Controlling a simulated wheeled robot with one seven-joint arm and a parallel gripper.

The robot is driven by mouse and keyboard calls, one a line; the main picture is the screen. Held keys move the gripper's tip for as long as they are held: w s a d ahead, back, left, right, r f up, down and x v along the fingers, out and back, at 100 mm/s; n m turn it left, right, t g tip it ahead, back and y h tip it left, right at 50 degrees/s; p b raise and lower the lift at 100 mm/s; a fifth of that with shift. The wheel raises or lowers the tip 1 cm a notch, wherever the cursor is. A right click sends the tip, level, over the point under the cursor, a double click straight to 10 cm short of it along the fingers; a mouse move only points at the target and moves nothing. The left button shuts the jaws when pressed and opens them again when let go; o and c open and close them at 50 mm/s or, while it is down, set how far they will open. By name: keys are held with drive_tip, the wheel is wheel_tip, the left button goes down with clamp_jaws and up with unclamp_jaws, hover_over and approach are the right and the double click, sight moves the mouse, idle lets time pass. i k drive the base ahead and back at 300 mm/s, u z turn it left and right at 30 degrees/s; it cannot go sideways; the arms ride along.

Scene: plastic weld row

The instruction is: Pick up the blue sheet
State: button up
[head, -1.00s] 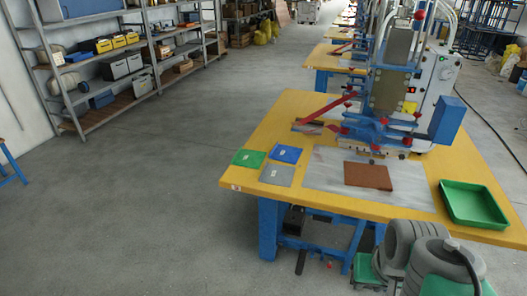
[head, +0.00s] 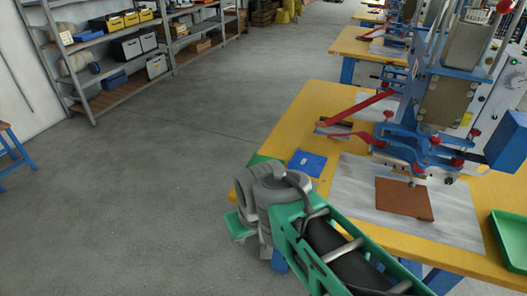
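The blue sheet (head: 307,163) lies flat on the yellow table (head: 313,102), near its left edge, with a small white label on it. Part of the green sheet (head: 262,160) shows just left of it. My arm reaches in from the bottom of the head view and ends beside the table's left corner, close in the picture to the blue sheet. The arm covers the place of the grey sheet. My gripper's fingers cannot be made out.
A blue welding press (head: 440,140) stands on the table's right side. A brown sheet (head: 404,199) lies on the pale work plate (head: 360,187), and a green tray (head: 510,240) sits at the right edge. Shelves (head: 110,60) line the left wall. The floor between is clear.

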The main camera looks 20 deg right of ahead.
sight(312, 165)
drive_tip(key=u, duration=0.3)
drive_tip(key=i, duration=1.5)
drive_tip(key=z, duration=0.35)
drive_tip(key=i, duration=1.3)
drive_tip(key=z, duration=0.95)
drive_tip(key=i, duration=0.7)
drive_tip(key=z, duration=0.4)
